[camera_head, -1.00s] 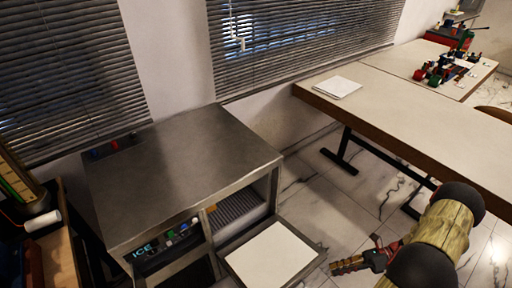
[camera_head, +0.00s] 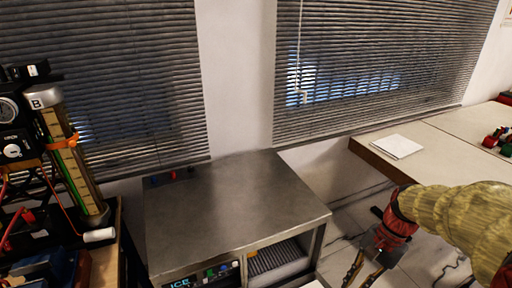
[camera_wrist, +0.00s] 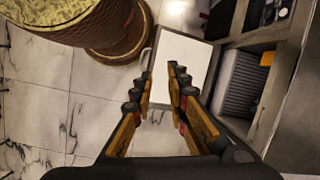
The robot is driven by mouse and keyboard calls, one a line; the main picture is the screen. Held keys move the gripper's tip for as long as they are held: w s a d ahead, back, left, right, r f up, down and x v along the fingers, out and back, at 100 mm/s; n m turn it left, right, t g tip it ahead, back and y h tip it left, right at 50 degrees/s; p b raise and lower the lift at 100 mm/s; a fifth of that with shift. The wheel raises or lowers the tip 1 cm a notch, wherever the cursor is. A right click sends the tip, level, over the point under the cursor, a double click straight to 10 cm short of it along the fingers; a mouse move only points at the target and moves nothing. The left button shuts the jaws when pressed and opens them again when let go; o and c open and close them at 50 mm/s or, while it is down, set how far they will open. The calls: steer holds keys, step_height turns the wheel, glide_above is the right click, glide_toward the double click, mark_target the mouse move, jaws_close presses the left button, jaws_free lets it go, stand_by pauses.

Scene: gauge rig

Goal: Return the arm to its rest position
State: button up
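My arm (camera_head: 455,215) enters the head view from the right edge, bent, with its red wrist beside the near end of the long table. My gripper (camera_head: 358,279) hangs below the wrist, pointing down, to the right of the steel ice machine (camera_head: 235,205). In the wrist view my gripper (camera_wrist: 161,78) shows two fingers apart with nothing between them. Beyond the fingertips is the white inside of the ice machine's open door (camera_wrist: 182,58). The fingers appear clear of it, though the distance is hard to tell.
A long table (camera_head: 445,150) with a white pad (camera_head: 397,146) stands at right. A gauge rig with a yellow-scaled tube (camera_head: 70,155) stands at left. Blinds (camera_head: 375,65) cover the back wall. The marble floor (camera_wrist: 40,100) shows bare in the wrist view.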

steer(key=s+a+r+n+t+h+p, duration=0.1)
steer(key=s+a+r+n+t, duration=0.2)
steer(key=a+r+n, duration=0.2)
steer(key=s+a+r+n+t+h+p, duration=0.1)
steer(key=s+a+r+n+t+h, duration=0.1)
steer(key=a+r+n, duration=0.4)
step_height(320, 180, up, 3)
steer(key=shift+s+r+t, duration=0.15)
steer(key=shift+s+t, duration=0.75)
